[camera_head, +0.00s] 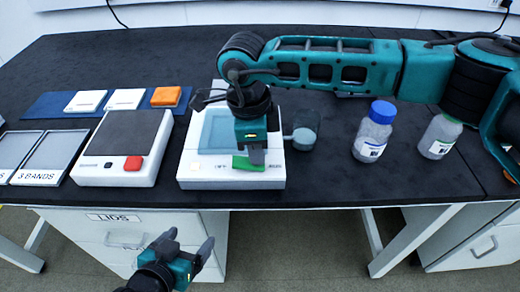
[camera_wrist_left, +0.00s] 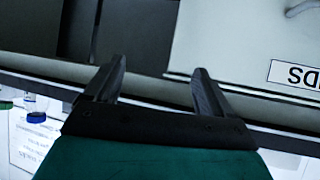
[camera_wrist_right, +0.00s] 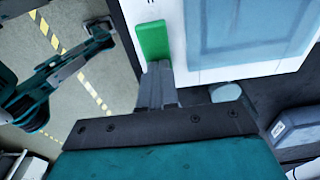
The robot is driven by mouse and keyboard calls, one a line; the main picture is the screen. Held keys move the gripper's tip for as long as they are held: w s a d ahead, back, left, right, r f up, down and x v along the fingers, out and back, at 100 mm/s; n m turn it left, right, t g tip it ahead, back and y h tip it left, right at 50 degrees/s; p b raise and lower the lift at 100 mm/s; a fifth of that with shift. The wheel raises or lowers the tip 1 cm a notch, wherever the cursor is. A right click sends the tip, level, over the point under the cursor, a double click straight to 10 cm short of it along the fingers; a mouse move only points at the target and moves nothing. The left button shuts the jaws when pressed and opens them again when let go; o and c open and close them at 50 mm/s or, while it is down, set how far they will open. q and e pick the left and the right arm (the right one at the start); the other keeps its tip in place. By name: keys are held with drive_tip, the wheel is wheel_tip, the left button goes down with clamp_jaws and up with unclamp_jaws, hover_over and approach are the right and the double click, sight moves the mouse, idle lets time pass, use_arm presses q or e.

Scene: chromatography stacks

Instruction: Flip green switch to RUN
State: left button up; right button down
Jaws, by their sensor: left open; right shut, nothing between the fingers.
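The green switch (camera_head: 246,163) is on the front right face of a white device (camera_head: 262,184) with a pale blue panel. Its printed label is too small to read. My right gripper (camera_head: 257,158) points down at the switch, shut and empty. In the right wrist view its fingertips (camera_wrist_right: 158,68) are at the near end of the green switch (camera_wrist_right: 152,40); I cannot tell whether they touch it. My left gripper (camera_head: 188,240) is open and empty, low in front of the bench and away from the device. It also shows open in the left wrist view (camera_wrist_left: 160,72).
Left of the device stands a white unit with a red button (camera_head: 133,163). Behind it, white and orange squares lie on a blue mat (camera_head: 50,104). A small glass beaker (camera_head: 304,138) is close right of my right gripper. A blue-capped bottle (camera_head: 374,132) and green-capped bottle (camera_head: 440,135) stand further right.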

drive_tip(key=shift+a+r, duration=0.2)
drive_tip(key=shift+a, duration=0.2)
use_arm(q)
drive_tip(key=shift+s+f, duration=0.1)
drive_tip(key=shift+f, duration=0.2)
drive_tip(key=shift+s+f, duration=0.15)
use_arm(e)
drive_tip(key=r, duration=0.1)
drive_tip(key=r+p, duration=0.1)
drive_tip(key=r, duration=0.1)
drive_tip(key=r+p, duration=0.1)
drive_tip(key=r, duration=0.1)
drive_tip(key=shift+d, duration=0.3)
use_arm(q)
drive_tip(key=shift+s+a+r, duration=0.15)
drive_tip(key=shift+s+r, duration=0.05)
drive_tip(key=shift+r, duration=0.65)
use_arm(e)
wheel_tip(320, 180, up, 9)
drive_tip(key=d, duration=0.1)
drive_tip(key=shift+d, duration=0.4)
